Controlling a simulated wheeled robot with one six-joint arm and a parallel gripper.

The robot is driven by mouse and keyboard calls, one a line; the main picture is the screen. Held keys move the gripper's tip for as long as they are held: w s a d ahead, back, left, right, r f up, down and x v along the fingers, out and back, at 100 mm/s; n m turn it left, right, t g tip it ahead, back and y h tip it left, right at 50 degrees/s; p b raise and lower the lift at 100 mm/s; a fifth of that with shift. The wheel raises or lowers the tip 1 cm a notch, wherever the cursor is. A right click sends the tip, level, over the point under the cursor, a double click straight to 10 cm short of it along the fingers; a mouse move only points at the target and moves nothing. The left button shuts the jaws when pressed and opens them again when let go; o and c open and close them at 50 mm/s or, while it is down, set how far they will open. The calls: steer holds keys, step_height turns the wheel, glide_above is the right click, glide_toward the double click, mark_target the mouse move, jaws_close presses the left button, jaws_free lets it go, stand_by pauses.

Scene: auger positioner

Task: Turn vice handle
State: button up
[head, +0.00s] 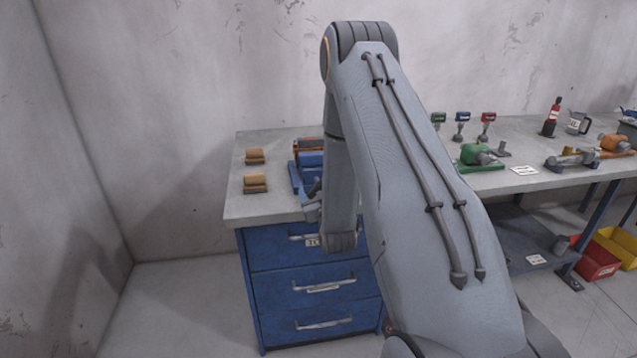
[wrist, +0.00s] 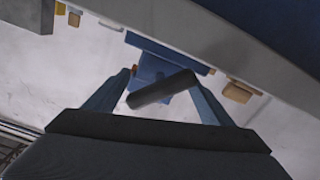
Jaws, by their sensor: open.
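The blue vice (head: 297,178) stands on the grey bench top near its front edge, partly hidden behind my arm in the head view. In the wrist view its blue body (wrist: 152,66) shows beyond the fingers. The dark bar of the vice handle (wrist: 160,89) lies slanted across the space between my two fingers. My gripper (wrist: 163,84) is open, with one finger on each side of the bar. I cannot tell whether either finger touches it. In the head view my gripper (head: 312,208) is small, in front of the vice and beside my forearm.
Two wooden blocks (head: 255,183) sit left of the vice. Blue drawers (head: 318,285) with metal handles are below the bench top. The floor at left is clear.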

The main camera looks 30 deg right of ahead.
steer(key=shift+w+d, duration=0.1)
steer(key=shift+w, duration=0.2)
